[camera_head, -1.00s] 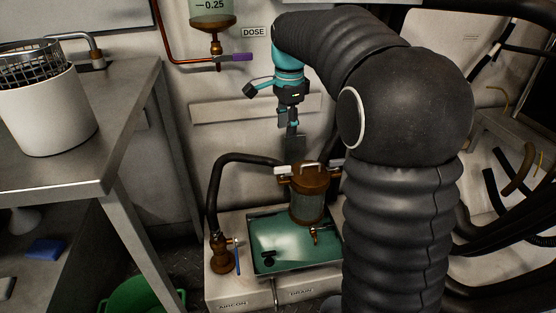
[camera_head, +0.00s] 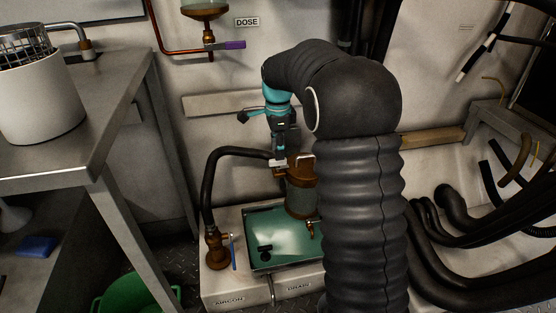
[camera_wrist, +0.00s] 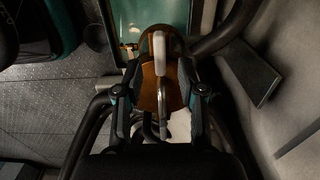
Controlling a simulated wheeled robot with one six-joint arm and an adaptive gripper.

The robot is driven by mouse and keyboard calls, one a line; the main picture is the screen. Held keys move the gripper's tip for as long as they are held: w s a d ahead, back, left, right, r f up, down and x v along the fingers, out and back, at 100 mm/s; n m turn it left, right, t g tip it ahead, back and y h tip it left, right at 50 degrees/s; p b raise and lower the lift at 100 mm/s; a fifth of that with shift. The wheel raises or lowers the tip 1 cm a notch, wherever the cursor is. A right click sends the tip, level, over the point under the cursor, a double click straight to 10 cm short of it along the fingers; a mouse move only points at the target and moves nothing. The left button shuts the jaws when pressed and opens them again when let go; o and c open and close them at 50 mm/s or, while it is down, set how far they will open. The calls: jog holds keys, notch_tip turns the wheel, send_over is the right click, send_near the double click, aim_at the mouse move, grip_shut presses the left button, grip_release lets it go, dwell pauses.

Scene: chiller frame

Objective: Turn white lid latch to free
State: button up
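The brown lidded canister (camera_head: 301,182) stands at the back of the green tray, partly hidden by my arm. A white latch piece (camera_head: 278,162) shows at the left of its lid, beside my gripper (camera_head: 281,152). In the wrist view, the brown lid (camera_wrist: 148,92) lies below my gripper (camera_wrist: 160,92), whose two fingers are spread apart on either side. A pale bar with a thick white end (camera_wrist: 159,50) runs lengthwise between the fingers. I cannot tell whether it is the latch or the lid's hoop handle, or whether a finger touches it.
The green tray (camera_head: 266,252) sits on a white base. A black hose (camera_head: 208,180) arches left of the canister to a brass valve with a blue lever (camera_head: 233,252). A metal bench (camera_head: 105,110) stands at the left. A copper pipe with a purple handle (camera_head: 228,45) is above.

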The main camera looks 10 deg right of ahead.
aim_at(279, 165)
jog(key=shift+f, duration=1.8)
grip_shut()
